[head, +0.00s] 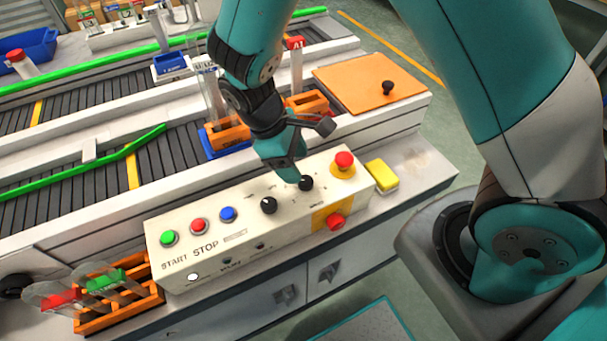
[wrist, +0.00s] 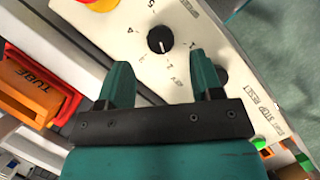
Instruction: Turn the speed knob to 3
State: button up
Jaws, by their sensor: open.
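The speed knob (head: 306,183) is a round black dial on the sloped cream control panel (head: 215,262), left of the red mushroom button. In the wrist view the knob (wrist: 160,40) has a white pointer line and a printed number scale around it. The line points roughly down in that picture; I cannot tell the exact number. My gripper (head: 293,183) is open and empty just above the panel. In the wrist view its two teal fingers (wrist: 160,62) are spread wide, with the knob beyond the gap between their tips, apparently untouched.
A second black knob (head: 268,205) sits to the left. Blue (head: 227,214), red (head: 199,227) and green (head: 168,238) buttons stand farther left. A red mushroom button (head: 344,160) and a yellow block (head: 381,176) are to the right. Orange tube racks stand behind the panel.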

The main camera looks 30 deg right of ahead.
aim_at(306, 180)
jog(key=x, duration=0.5)
jog(key=shift+f, duration=0.15)
jog(key=c, duration=0.9)
